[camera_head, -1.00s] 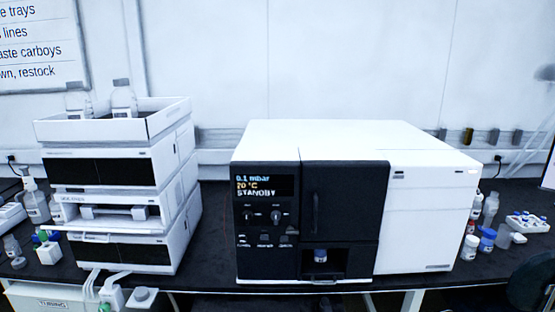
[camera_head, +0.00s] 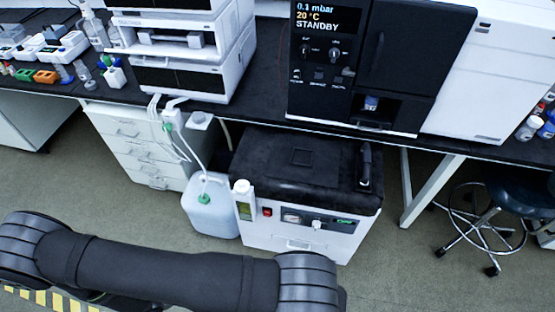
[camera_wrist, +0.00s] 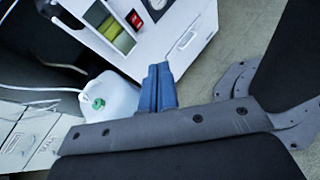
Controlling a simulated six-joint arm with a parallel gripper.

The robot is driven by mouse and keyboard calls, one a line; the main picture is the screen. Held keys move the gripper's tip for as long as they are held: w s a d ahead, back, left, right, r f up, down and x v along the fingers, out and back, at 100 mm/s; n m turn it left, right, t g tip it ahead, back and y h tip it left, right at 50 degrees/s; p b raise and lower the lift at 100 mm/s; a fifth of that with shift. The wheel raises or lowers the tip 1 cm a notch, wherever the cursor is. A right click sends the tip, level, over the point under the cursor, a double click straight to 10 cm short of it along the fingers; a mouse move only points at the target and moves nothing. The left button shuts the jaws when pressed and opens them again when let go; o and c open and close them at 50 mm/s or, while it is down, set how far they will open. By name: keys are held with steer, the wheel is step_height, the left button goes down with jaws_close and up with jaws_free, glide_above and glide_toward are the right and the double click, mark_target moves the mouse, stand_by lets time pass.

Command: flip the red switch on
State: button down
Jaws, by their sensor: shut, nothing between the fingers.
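A small red switch (camera_head: 267,211) sits on the front panel of a white floor unit with a black top (camera_head: 270,155), under the bench. It is to the right of the unit's window with yellow-green liquid (camera_head: 245,210). Whether it is tipped on or off is too small to tell. In the wrist view, my gripper (camera_wrist: 163,88) has its blue fingers together and empty, in front of the unit's white face (camera_wrist: 185,40) and apart from the switch as far as I can tell. The head view does not show the gripper.
A translucent carboy with a green cap (camera_head: 210,212) stands left of the unit, with tubes rising to the bench. A drawer cabinet (camera_head: 140,150) is further left. A stool (camera_head: 500,200) and bench leg (camera_head: 432,190) are right. Floor in front is clear apart from my arm.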

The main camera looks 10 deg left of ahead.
mark_target(267, 214)
steer(key=w+d+f+n+h, duration=0.1)
steer(key=w+d+f+n, duration=0.2)
steer(key=w+d+f, duration=0.2)
steer(key=w+d+f+n+g+h, duration=0.1)
steer(key=w+d+f+n, duration=0.2)
steer(key=w, duration=0.7)
step_height(267, 214, down, 3)
steer(key=shift+d+r+n, duration=0.1)
steer(key=shift+d+n, duration=0.3)
steer(key=shift+d, duration=0.65)
steer(key=shift+w, duration=0.2)
steer(key=w+f, duration=0.1)
steer(key=w, duration=0.7)
steer(key=shift+w, duration=0.25)
steer(key=shift+w, duration=0.1)
steer(key=shift+w, duration=0.35)
